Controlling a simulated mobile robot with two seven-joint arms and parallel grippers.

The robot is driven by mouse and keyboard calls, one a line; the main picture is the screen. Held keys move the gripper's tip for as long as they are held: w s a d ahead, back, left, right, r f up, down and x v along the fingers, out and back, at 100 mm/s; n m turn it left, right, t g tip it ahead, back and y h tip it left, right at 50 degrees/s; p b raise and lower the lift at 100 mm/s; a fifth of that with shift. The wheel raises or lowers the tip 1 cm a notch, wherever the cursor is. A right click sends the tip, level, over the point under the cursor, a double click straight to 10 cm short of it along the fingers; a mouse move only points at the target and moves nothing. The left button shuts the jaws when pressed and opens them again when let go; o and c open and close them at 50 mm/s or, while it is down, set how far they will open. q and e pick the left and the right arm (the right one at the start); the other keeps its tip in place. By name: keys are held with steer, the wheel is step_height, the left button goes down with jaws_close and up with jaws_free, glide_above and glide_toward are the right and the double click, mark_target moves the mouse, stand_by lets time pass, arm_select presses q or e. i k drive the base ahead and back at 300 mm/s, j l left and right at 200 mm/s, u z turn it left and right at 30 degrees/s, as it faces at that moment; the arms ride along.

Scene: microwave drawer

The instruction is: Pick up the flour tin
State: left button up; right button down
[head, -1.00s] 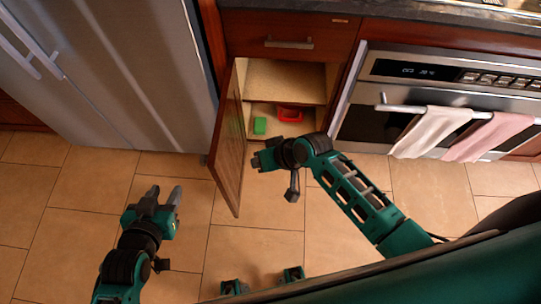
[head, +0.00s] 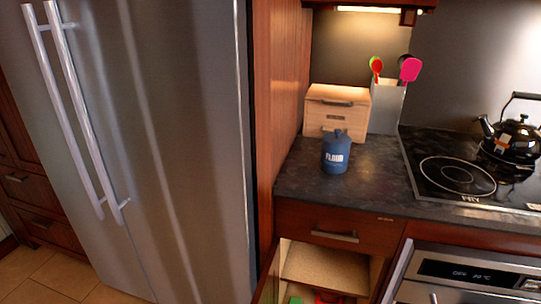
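The flour tin (head: 336,153) is a blue canister with a knobbed lid and a white FLOUR label. It stands upright on the dark countertop (head: 375,182), near its front left part, in front of a wooden box. Neither of my grippers shows in the head view now, so their distance from the tin cannot be seen.
A wooden bread box (head: 334,111) and a utensil holder (head: 387,106) stand behind the tin. A stove (head: 462,172) with a black kettle (head: 513,138) lies right. A tall fridge (head: 170,140) stands left. The cabinet below (head: 322,268) is open, with green and red items inside.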

mark_target(334, 159)
steer(key=j+z, duration=0.2)
steer(key=j, duration=0.2)
steer(key=k+j+z, duration=0.15)
steer(key=j, duration=0.2)
steer(key=k+j+z, duration=0.2)
steer(key=j, duration=0.15)
steer(key=k+j+z, duration=0.2)
steer(key=j, duration=0.2)
steer(key=j+z, duration=0.15)
steer(key=j, duration=0.2)
steer(key=i+j+z, duration=0.45)
steer(key=j, duration=0.15)
steer(key=i+j+z, duration=0.2)
steer(key=i+j, duration=0.15)
